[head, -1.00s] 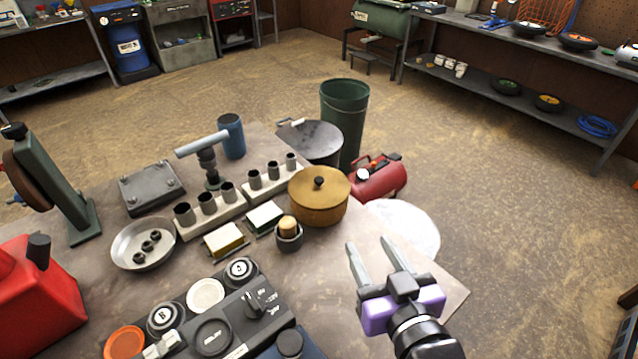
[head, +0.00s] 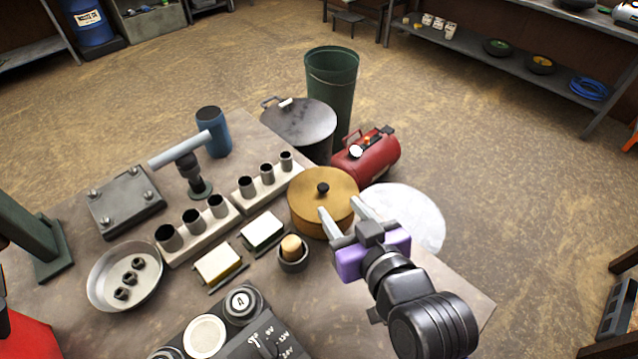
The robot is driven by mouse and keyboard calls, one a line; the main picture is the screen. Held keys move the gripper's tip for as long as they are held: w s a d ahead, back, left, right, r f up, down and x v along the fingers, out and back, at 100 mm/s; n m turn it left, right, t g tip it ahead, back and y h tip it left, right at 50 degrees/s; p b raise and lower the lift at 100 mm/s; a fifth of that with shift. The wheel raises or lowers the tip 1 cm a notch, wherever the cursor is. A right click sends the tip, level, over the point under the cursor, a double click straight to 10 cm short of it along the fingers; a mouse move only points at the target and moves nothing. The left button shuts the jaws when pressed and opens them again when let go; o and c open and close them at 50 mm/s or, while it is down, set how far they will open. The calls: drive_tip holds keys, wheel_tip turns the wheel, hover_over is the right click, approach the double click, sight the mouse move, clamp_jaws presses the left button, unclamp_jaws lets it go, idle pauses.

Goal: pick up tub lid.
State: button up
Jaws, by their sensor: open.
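The tub lid (head: 318,184) is a round ochre disc with a small black knob (head: 323,188) at its middle. It sits on a round ochre tub (head: 304,220) near the table's far right edge. My gripper (head: 342,205) is open and empty. In the picture its two pale fingers overlap the right side of the lid, to the right of and below the knob. I cannot tell how high the fingertips are above the lid or whether they touch it.
A small pot with a tan plug (head: 292,252) and a white-topped block (head: 262,231) stand left of the tub. A holder with several cups (head: 267,180) lies behind. Beyond the table edge are a red tank (head: 367,157) and a white round top (head: 408,218).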

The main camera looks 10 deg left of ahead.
sight(324, 187)
drive_tip(key=x, duration=0.2)
drive_tip(key=p+x, duration=0.1)
drive_tip(key=x, duration=0.3)
drive_tip(key=shift+w+a+r+p, duration=0.25)
drive_tip(key=shift+w+a+p, duration=0.05)
drive_tip(key=shift+w+a, duration=0.1)
clamp_jaws()
